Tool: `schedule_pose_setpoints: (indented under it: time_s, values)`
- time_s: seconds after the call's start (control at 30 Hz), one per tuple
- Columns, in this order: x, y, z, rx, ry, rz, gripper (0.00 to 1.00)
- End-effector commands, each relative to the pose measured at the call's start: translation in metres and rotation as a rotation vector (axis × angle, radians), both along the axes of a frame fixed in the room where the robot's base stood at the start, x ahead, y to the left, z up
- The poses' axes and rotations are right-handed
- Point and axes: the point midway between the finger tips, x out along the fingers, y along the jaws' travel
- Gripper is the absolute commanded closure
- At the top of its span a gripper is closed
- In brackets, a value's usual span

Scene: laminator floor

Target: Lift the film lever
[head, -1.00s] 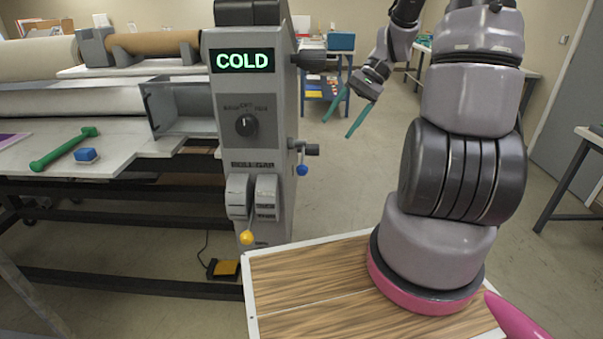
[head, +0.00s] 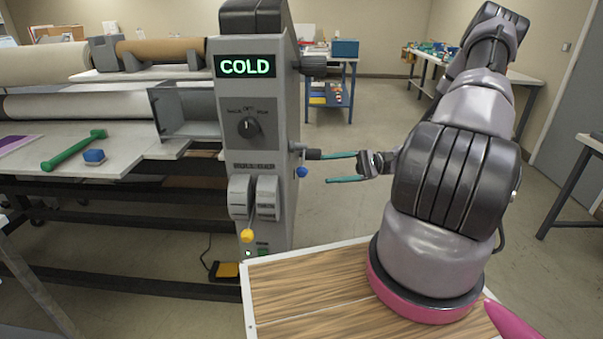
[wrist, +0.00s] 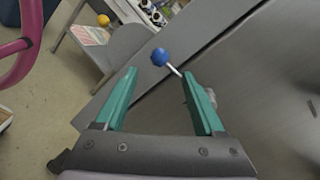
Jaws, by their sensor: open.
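A short lever with a blue knob (head: 302,172) sticks out from the right side of the grey machine cabinet; the wrist view shows the blue knob (wrist: 159,57) on a thin pale stem. Another lever, with a yellow knob (head: 247,236), hangs low on the cabinet's front; the yellow knob (wrist: 103,20) also shows in the wrist view. I see no label naming either as the film lever. My gripper (head: 335,168) is open and empty, its teal fingers pointing left at the cabinet side. In the wrist view the blue knob lies just ahead, between the lines of the fingertips (wrist: 159,74).
A dark crank handle (head: 312,154) sits just above the blue knob, close to the upper finger. The cabinet (head: 250,105) has a lit COLD display (head: 245,66) and a dial (head: 249,127). A blue table (head: 331,90) stands behind.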

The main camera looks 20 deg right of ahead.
Motion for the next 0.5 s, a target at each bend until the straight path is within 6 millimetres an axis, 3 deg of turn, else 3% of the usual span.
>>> schedule_pose_setpoints:
  time_s: [0.3,0.5]
  values:
    - [0.002,0.061,0.000,0.000,0.003,0.006,0.29]
    - [0.003,0.085,0.000,-0.002,0.000,0.005,0.29]
